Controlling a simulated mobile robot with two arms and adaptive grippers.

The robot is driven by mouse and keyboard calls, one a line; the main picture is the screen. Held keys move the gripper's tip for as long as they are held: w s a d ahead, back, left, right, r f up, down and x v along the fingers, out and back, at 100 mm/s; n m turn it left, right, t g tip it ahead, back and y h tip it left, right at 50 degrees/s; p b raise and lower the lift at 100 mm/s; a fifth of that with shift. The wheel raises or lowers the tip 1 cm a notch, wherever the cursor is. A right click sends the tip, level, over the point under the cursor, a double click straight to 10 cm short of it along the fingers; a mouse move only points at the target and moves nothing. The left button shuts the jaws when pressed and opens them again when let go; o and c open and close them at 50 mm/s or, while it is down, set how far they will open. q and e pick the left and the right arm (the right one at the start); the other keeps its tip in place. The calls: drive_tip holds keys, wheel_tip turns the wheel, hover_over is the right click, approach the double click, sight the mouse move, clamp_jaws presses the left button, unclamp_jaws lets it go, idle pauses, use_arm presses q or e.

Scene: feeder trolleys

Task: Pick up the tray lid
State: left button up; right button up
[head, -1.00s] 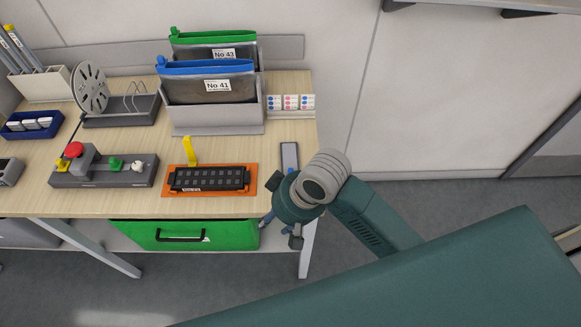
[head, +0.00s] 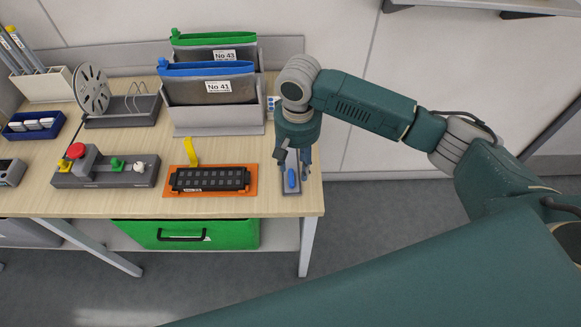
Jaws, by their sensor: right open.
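A black slotted tray (head: 209,179) lies on an orange base (head: 254,187) near the front of the wooden table, with a yellow upright tab behind it. A narrow grey flat piece (head: 291,160) lies to its right, close to the table's right edge. I cannot tell for sure which piece is the tray lid. My right gripper (head: 293,167) points down over the grey piece, open, and partly hides it. A blue part shows between or in front of its fingers. Whether the fingers touch the grey piece is unclear. My left gripper is out of view.
A grey holder (head: 212,122) with blue- and green-topped pouches stands behind. A control box (head: 105,173) with a red button stands left of the orange base. A green bin (head: 185,234) is under the table. The floor at right is clear.

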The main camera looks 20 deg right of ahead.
sight(294, 179)
drive_tip(key=f, duration=0.1)
drive_tip(key=f+p, duration=0.1)
drive_tip(key=f, duration=0.1)
drive_tip(key=f+p, duration=0.1)
drive_tip(key=f, duration=0.1)
drive_tip(key=shift+s+a+f, duration=0.1)
drive_tip(key=shift+a+f, duration=0.15)
drive_tip(key=shift+a, duration=0.15)
drive_tip(key=shift+f, duration=0.25)
clamp_jaws()
